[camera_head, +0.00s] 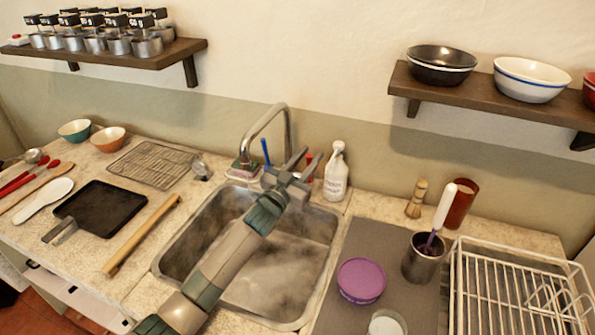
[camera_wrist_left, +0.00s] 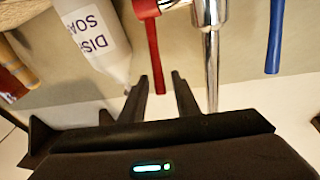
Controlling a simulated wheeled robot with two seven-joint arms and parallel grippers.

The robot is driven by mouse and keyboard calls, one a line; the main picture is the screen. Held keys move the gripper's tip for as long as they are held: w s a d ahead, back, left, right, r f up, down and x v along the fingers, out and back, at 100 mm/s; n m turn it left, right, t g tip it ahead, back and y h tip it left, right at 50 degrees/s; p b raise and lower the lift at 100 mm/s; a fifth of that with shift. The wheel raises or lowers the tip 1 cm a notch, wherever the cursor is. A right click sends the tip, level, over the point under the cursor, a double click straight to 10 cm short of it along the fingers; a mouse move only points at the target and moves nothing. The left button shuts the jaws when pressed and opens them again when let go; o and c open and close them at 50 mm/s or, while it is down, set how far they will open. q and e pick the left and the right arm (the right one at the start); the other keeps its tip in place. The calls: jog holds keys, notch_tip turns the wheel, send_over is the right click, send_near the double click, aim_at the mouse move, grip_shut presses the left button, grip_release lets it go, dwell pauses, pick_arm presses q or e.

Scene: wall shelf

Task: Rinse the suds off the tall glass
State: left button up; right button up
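A pale round vessel (camera_head: 387,322), perhaps the tall glass, is cut off by the bottom edge of the head view; suds cannot be made out. The chrome faucet (camera_head: 284,125) rises behind the sink (camera_head: 165,262). It has a red lever (camera_head: 313,166) and a blue lever (camera_head: 265,151). My left gripper (camera_head: 300,158) reaches over the sink to the red lever. In the left wrist view its fingers (camera_wrist_left: 160,80) are apart, with the tip of the red lever (camera_wrist_left: 153,45) appearing between them; contact cannot be told. My right gripper is out of view.
A dish soap bottle (camera_head: 336,173) stands close right of the gripper. A purple lid (camera_head: 361,280) and a metal cup with a brush (camera_head: 424,258) are on the grey mat (camera_head: 375,240). A white dish rack (camera_head: 480,243) stands right. A wooden stick (camera_head: 140,236) lies left of the sink.

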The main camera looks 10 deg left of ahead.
pick_arm(q)
jog(key=shift+s+a+p, duration=0.2)
jog(key=shift+s+p, duration=0.1)
jog(key=shift+s, duration=0.15)
jog(key=p+v, duration=0.5)
jog(key=v, duration=1.1)
jog(key=shift+s, duration=0.2)
jog(key=shift+a, duration=0.1)
jog(key=o, duration=1.1)
jog(key=shift+c, duration=0.2)
jog(key=shift+p, duration=0.3)
